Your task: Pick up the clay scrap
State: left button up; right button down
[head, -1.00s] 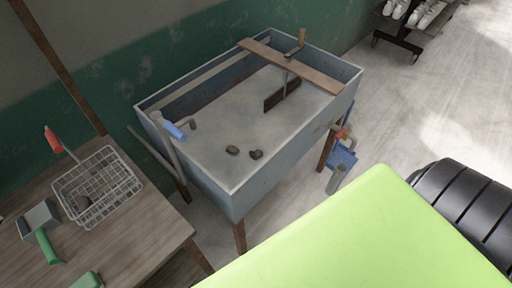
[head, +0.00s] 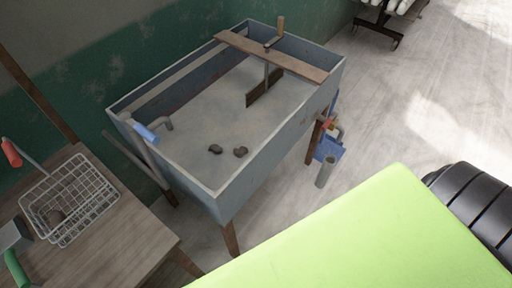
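Two small dark clay scraps lie close together on the grey floor of the blue-grey trough (head: 262,160), near its front end. One clay scrap (head: 215,149) is on the left and the other clay scrap (head: 240,152) is just to its right. Another brownish lump (head: 56,217) sits in the wire basket (head: 101,196) on the wooden table. Neither of my grippers shows in the head view. A large green panel and a black ribbed part fill the lower right; no fingers show there.
A wooden plank (head: 270,56) with a handled dark paddle spans the trough's far end. A blue-handled tap (head: 146,131) stands at its left rim. The table (head: 118,247) also holds green-handled tools. A blue dustpan (head: 327,150) hangs at the right; open floor lies beyond.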

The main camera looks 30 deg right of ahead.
aim_at(239, 153)
jog(key=i+l+z, duration=0.1)
jog(key=z, duration=0.25)
jog(key=i+z, duration=0.2)
jog(key=z, duration=0.2)
